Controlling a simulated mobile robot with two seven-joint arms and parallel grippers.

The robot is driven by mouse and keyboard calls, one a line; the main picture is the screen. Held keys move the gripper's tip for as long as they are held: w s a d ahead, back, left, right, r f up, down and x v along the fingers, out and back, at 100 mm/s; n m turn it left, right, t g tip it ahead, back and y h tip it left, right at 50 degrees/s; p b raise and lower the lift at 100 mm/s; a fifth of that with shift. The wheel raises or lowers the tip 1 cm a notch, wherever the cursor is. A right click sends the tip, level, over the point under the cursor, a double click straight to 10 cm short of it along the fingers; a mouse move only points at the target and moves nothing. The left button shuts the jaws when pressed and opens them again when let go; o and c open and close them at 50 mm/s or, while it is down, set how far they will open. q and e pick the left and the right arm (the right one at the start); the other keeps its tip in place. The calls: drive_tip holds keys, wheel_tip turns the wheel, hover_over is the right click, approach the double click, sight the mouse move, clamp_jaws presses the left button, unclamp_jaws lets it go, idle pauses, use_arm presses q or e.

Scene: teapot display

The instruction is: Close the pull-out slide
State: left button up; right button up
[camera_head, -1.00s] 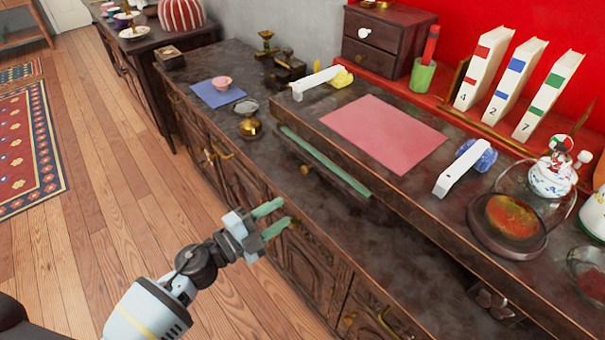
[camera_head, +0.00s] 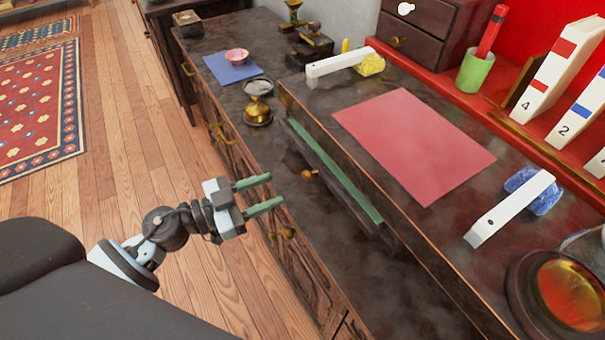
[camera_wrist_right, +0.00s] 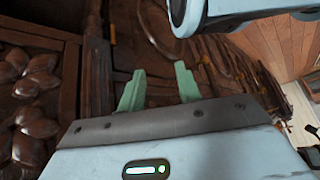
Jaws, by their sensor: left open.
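The pull-out slide (camera_head: 335,172) shows as a narrow green-topped strip sticking out from the front of the raised dark wooden shelf. A small brass knob (camera_head: 310,174) is in front of it. My left gripper (camera_head: 275,189) is open and empty, left of the knob and apart from it, with its green fingers pointing right toward the slide. In the right wrist view my right gripper (camera_wrist_right: 160,87) has its two green fingers apart with nothing between them, near carved dark wood (camera_wrist_right: 35,80). The slide cannot be made out in that view.
A brass burner (camera_head: 258,110) and a pink bowl (camera_head: 237,56) on a blue sheet stand on the lower counter. A pink sheet (camera_head: 415,145) and two white-handled tools, one with a yellow end (camera_head: 340,67), one blue (camera_head: 510,208), lie on the raised shelf.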

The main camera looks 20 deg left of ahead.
use_arm(q)
drive_tip(key=shift+x, duration=3.9)
drive_tip(key=shift+c, duration=0.4)
clamp_jaws()
